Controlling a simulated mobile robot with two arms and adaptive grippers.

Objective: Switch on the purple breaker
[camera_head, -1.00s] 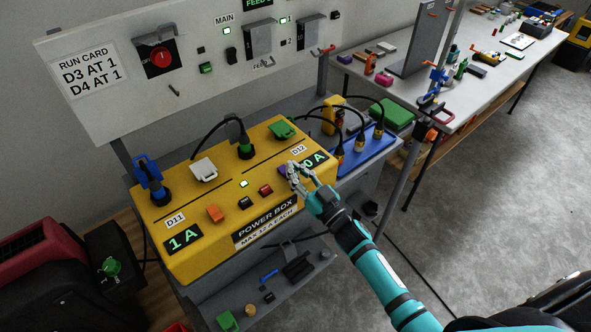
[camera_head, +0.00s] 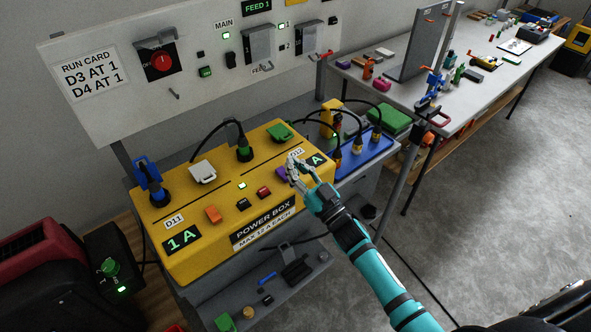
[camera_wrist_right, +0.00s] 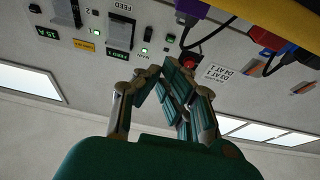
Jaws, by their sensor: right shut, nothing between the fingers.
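The purple breaker (camera_head: 281,173) sits on the sloped top of the yellow power box (camera_head: 190,248), at the right end of a row of small breakers. It is partly hidden by my fingers, and I cannot tell which way its lever lies. My right gripper (camera_head: 292,166) is shut and empty, just right of the purple breaker; contact is unclear. In the right wrist view the closed fingers (camera_wrist_right: 160,76) point toward the wall panel, with a purple block (camera_wrist_right: 188,10) above them. My left gripper is not in view.
Orange (camera_head: 213,214), black (camera_head: 243,204) and red (camera_head: 264,192) breakers line the box's front. Green (camera_head: 245,150) and blue (camera_head: 158,195) plugs stand behind. A blue tray (camera_head: 372,158) with cabled plugs adjoins the right end. The wall panel (camera_head: 105,115) rises behind.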

